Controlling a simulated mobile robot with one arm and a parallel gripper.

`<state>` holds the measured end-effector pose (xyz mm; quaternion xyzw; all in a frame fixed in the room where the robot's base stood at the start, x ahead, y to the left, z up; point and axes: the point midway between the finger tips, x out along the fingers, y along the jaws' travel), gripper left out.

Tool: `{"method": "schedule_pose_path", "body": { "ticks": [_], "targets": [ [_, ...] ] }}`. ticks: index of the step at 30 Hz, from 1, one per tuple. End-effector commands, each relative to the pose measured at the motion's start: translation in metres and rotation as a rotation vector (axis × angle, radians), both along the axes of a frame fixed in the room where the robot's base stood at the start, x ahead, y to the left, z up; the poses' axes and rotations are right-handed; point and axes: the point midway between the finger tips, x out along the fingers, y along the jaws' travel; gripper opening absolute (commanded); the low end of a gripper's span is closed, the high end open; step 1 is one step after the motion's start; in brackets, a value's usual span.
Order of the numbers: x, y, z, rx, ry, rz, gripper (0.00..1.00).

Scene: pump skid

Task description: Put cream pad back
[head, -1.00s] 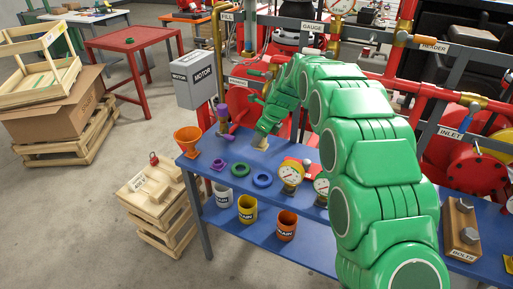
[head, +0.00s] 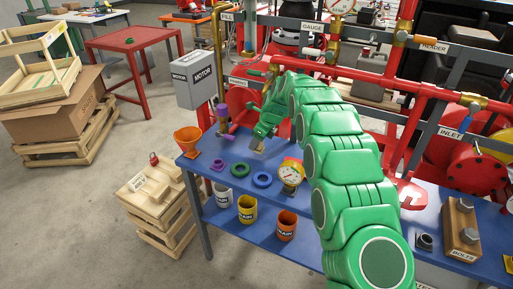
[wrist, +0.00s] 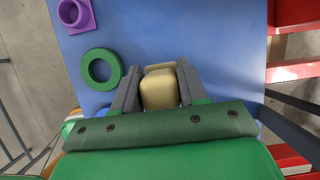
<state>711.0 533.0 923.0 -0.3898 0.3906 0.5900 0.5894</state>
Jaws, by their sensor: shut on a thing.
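The cream pad (wrist: 160,91) is a small cream block between the two grey fingers of my gripper (wrist: 157,82) in the wrist view. My gripper is shut on it, above the blue bench top. In the head view my gripper (head: 257,145) is over the back of the bench, right of the green ring, and the pad is mostly hidden there by the fingers. I cannot tell whether the pad touches the bench.
On the blue bench (head: 213,180) are an orange funnel (head: 188,138), a purple flanged piece (head: 218,165), a green ring (head: 240,170), a blue ring (head: 262,179) and a gauge (head: 291,173). Several drain cups stand on the lower shelf. A crate (head: 150,187) stands left.

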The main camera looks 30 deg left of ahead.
Motion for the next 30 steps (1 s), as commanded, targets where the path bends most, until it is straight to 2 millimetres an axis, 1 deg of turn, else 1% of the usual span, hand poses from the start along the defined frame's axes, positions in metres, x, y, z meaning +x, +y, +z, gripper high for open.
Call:
{"method": "schedule_pose_path", "body": {
  "ticks": [2,6,9,20,21,26,30],
  "targets": [
    [0.002,0.002,-0.004,0.000,0.000,0.000,0.14],
    [0.002,0.001,-0.024,-0.001,0.001,-0.001,0.14],
    [0.002,0.001,-0.033,0.000,0.000,-0.001,0.14],
    [0.002,0.002,-0.036,0.000,0.000,0.000,0.14],
    [0.002,0.002,-0.036,0.000,0.000,0.000,0.44],
    [0.002,0.002,-0.036,0.000,0.000,0.000,0.68],
    [0.002,0.002,-0.036,0.000,0.000,0.000,0.68]
  ]
}}
